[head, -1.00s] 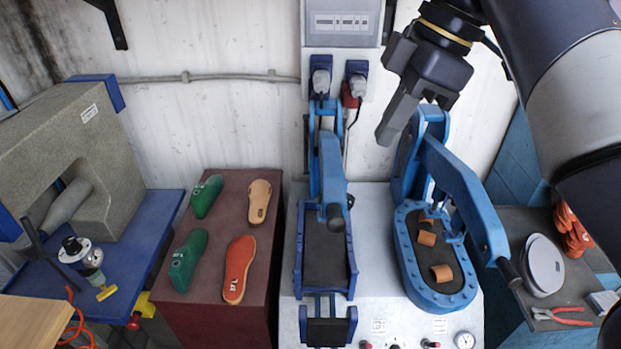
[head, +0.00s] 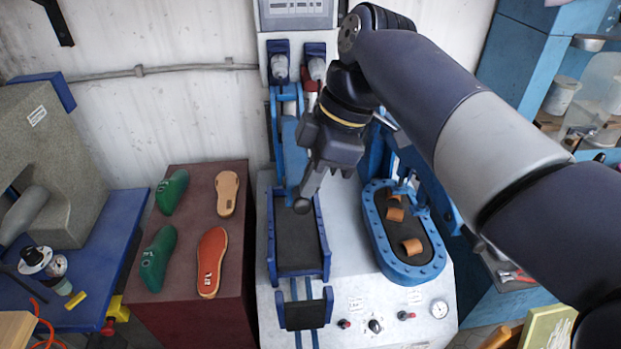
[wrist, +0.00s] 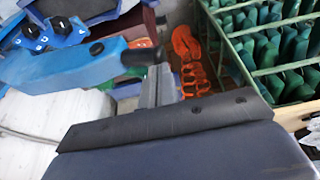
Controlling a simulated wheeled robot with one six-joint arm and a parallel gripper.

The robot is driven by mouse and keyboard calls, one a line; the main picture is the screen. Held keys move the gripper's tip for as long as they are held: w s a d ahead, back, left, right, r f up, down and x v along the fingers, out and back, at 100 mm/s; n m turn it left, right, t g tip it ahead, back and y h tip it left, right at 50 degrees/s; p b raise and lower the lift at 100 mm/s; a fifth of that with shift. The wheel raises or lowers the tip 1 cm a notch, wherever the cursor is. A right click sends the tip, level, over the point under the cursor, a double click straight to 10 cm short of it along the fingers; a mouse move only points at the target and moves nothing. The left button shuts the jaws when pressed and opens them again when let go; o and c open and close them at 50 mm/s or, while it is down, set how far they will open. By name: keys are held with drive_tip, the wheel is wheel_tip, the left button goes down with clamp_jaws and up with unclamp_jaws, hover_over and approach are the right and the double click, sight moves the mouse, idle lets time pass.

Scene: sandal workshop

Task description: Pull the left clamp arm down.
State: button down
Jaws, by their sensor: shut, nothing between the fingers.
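The left clamp arm (head: 294,168) is a blue bar with a dark round handle end (head: 302,206). In the head view it stands raised above the dark left press bed (head: 296,240). My gripper (head: 311,185) is shut and empty, pointing down just beside the handle end. Whether it touches is unclear from the head view. In the wrist view, a blue arm (wrist: 70,67) with a black handle (wrist: 141,57) lies just left of my grey fingertips (wrist: 158,82). My own arm partly covers the top of the clamps.
To the right is the oval press bed (head: 408,262) with brown pieces; its clamp arm is mostly hidden. A maroon stand (head: 190,310) holding green lasts (head: 158,258) and soles (head: 211,262) is to the left. A gauge (head: 439,309) and knobs line the front.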

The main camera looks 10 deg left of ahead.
drive_tip(key=shift+f, duration=0.45)
